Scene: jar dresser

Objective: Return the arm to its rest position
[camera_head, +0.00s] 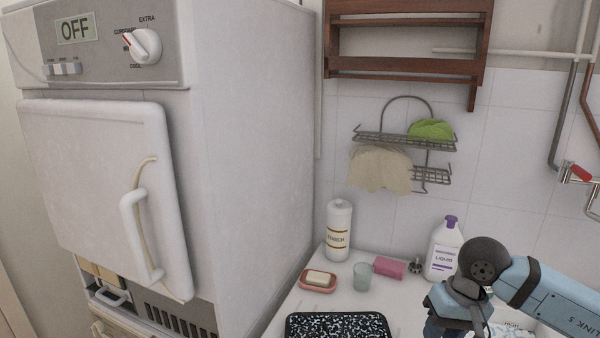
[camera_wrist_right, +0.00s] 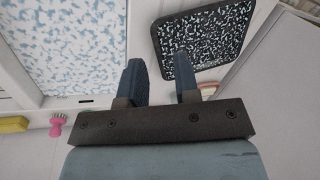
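My right arm comes in from the lower right in the head view, bent at a dark elbow-like joint over the counter. My right gripper (camera_wrist_right: 160,78) shows in the wrist view, with its two blue-grey fingers apart and nothing visible between them. A black-rimmed speckled tray (camera_wrist_right: 158,27) lies beyond the fingers. The same tray shows at the bottom of the head view (camera_head: 338,328). My left arm and gripper are not in view.
A large white appliance (camera_head: 250,120) fills the left, its door handle sticking out. On the counter are a starch bottle (camera_head: 339,232), soap dish (camera_head: 318,281), glass (camera_head: 362,277), pink sponge (camera_head: 389,267) and liquid bottle (camera_head: 443,250), close to my right arm. A wire rack (camera_head: 400,141) hangs above.

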